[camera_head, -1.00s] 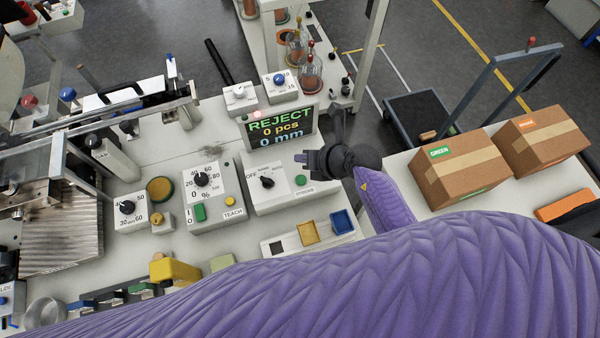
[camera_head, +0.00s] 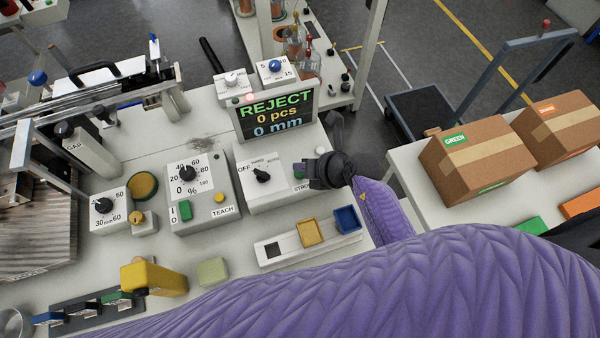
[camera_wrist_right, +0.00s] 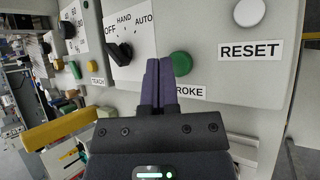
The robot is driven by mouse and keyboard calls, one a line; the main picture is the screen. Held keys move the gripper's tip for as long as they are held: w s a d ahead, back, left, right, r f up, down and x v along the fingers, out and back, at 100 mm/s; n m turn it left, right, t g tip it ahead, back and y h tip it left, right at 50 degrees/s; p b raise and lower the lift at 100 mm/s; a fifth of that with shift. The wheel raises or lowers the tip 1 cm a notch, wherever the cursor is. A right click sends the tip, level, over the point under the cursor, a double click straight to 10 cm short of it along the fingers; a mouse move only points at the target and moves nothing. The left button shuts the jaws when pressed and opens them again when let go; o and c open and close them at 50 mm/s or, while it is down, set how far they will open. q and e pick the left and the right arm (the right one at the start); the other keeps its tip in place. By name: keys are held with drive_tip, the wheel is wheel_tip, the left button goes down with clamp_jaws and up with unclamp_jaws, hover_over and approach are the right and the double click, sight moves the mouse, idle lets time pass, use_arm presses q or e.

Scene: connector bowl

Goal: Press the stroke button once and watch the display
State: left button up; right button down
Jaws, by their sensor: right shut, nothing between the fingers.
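The green stroke button (camera_wrist_right: 180,63) sits on the white control box, above a label partly hidden so that only "ROKE" reads. In the head view a sliver of the button (camera_head: 298,174) shows beside my right gripper (camera_head: 307,172). In the right wrist view the shut, empty purple fingers of this gripper (camera_wrist_right: 158,66) overlap the button's left edge in the picture; I cannot tell if they touch it. The display (camera_head: 275,115) reads "REJECT", "0 pcs", "0 mm". My left gripper is not in view.
A black OFF/HAND/AUTO selector knob (camera_wrist_right: 118,53) is left of the fingers. A white RESET button (camera_wrist_right: 249,12) is to the right. A white tray (camera_head: 268,254) with yellow and blue bins lies in front. Cardboard boxes (camera_head: 470,158) stand at the right.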

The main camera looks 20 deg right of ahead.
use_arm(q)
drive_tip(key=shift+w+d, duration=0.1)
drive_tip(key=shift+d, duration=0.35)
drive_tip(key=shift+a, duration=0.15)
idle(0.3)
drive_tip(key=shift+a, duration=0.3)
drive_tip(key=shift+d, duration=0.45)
use_arm(e)
drive_tip(key=shift+f, duration=0.4)
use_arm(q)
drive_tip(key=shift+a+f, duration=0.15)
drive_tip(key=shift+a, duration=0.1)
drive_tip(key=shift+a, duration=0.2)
use_arm(e)
drive_tip(key=shift+f, duration=0.1)
